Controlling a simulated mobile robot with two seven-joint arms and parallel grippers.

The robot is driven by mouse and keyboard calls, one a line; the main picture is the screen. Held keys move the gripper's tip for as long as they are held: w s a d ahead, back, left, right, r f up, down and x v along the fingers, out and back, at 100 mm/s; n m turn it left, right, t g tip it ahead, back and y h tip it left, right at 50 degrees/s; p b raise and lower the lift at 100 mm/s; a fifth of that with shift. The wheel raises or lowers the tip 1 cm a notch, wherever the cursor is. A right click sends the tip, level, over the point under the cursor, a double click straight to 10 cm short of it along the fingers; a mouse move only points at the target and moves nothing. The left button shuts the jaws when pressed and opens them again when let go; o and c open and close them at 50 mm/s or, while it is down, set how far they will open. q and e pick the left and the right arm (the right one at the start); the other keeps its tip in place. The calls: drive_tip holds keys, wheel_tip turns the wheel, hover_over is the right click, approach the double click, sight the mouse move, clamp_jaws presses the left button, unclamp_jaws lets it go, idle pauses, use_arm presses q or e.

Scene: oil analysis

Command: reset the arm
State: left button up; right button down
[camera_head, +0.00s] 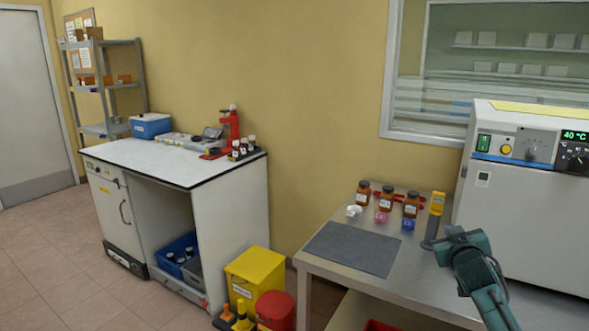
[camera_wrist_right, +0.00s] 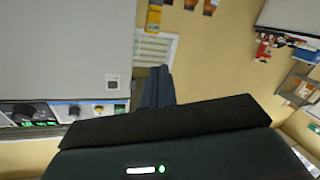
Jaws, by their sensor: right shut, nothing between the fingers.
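My right arm (camera_head: 480,275) reaches in from the lower right in the head view, in teal, above the right part of the steel table. Its wrist is raised beside the white oven-like machine (camera_head: 520,205). In the right wrist view my right gripper (camera_wrist_right: 154,78) shows as dark fingers close together, shut with nothing held. The machine's pale side (camera_wrist_right: 65,50) fills the left of that view. My left gripper and left arm are not in view.
The steel table (camera_head: 325,268) carries a dark grey mat (camera_head: 353,248), several brown bottles (camera_head: 386,198), a blue item (camera_head: 408,223) and a yellow device (camera_head: 437,203). A yellow bin (camera_head: 253,280) and a red bin (camera_head: 275,311) stand left of it. A white bench (camera_head: 150,160) is farther left.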

drive_tip(key=s+a+f+n+g+y, duration=0.1)
drive_tip(key=s+a+f+y, duration=0.2)
drive_tip(key=s+a+f, duration=0.5)
drive_tip(key=s+a+f+n+g+y, duration=0.1)
drive_tip(key=s+a+f+y, duration=0.2)
drive_tip(key=s+a+f, duration=0.65)
drive_tip(key=s+a+f+g, duration=0.1)
drive_tip(key=s+a+f, duration=0.1)
drive_tip(key=s, duration=0.5)
drive_tip(key=s+a+f+g+y, duration=0.1)
drive_tip(key=s+a+f, duration=0.1)
drive_tip(key=s, duration=0.5)
drive_tip(key=s+a+f+g+y, duration=0.1)
drive_tip(key=s+a+f, duration=0.1)
drive_tip(key=s, duration=0.5)
drive_tip(key=shift+s+a+f+m, duration=0.3)
drive_tip(key=shift+a+f, duration=0.1)
drive_tip(key=shift+f, duration=0.5)
